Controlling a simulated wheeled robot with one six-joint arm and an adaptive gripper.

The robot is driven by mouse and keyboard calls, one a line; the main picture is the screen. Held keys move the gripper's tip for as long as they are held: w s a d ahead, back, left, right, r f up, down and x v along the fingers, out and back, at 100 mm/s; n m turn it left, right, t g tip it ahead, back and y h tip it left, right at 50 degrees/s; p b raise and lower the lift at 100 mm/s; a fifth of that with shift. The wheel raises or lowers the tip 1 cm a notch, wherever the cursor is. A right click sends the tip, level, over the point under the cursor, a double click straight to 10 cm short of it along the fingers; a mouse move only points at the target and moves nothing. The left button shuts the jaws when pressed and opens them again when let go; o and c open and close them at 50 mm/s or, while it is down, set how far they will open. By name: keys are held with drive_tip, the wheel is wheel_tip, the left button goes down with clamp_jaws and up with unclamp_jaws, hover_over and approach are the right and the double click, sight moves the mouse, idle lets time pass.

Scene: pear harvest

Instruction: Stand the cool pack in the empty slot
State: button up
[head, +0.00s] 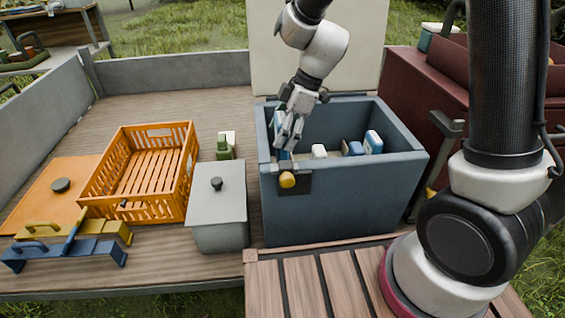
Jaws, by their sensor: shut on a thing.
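My gripper (290,134) points down inside the left end of the open blue-grey cool box (340,190). It is shut on a blue cool pack (281,122), which is mostly hidden by the fingers and the box's wall. Further right in the box stand a white-topped item (319,151), a small blue pack (354,148) and a blue and white pack (373,142). The slots and the box floor are largely hidden by the front wall, so I cannot tell which slot is empty or whether the held pack touches the bottom.
The box's pale lid (315,50) stands upright behind it. A yellow-knobbed latch (288,180) is on its front. To the left are a grey lidded bin (217,205), a green item (224,147) and an orange crate (140,205). A dark red cabinet (430,95) stands at the right.

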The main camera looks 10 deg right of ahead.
wheel_tip(320, 180, down, 10)
drive_tip(key=shift+r, duration=0.2)
drive_tip(key=o, duration=2)
drive_tip(key=shift+o, duration=0.2)
